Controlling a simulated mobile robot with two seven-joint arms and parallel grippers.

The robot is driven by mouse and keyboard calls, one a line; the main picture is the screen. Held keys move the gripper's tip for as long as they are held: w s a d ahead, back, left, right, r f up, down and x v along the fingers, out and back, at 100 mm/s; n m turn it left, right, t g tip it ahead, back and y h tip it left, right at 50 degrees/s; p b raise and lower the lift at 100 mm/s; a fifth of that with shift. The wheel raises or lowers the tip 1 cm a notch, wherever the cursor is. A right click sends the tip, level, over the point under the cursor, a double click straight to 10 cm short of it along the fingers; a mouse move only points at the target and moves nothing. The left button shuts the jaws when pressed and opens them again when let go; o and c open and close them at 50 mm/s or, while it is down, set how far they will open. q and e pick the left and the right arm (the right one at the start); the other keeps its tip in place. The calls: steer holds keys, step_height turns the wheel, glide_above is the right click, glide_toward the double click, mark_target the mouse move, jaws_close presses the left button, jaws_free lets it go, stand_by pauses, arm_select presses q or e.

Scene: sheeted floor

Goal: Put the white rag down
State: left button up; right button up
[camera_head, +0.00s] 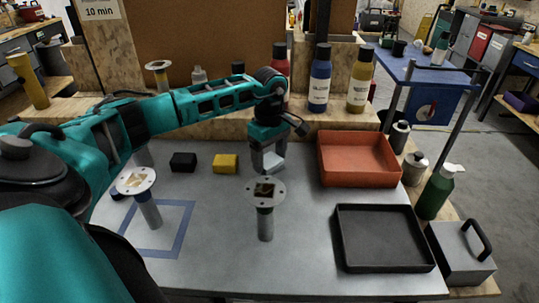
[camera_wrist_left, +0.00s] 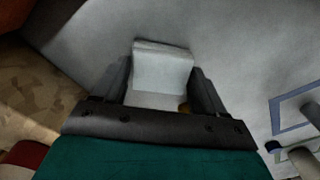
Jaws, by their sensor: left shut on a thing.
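The white rag (camera_head: 274,161) is a small pale folded piece at the back middle of the grey table, between the yellow block and the orange tray. My left gripper (camera_head: 269,160) points down over it and is shut on it. In the left wrist view the rag (camera_wrist_left: 161,68) sits between the two dark fingers of the gripper (camera_wrist_left: 165,85). I cannot tell whether the rag touches the tabletop. My right gripper is not in view.
An orange tray (camera_head: 357,182) and a black tray (camera_head: 340,245) lie on the right. A black block (camera_head: 183,162) and a yellow block (camera_head: 225,164) lie left of the rag. A flanged post (camera_head: 265,222) stands in front. Bottles (camera_head: 320,80) line the back.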

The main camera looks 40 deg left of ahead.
mark_target(269, 160)
arm_select(q)
steer(key=shift+f, duration=0.2)
steer(key=o, duration=0.9)
steer(key=shift+r, duration=0.1)
steer(key=shift+o, duration=0.2)
step_height(269, 160, up, 12)
steer(key=shift+r, duration=0.2)
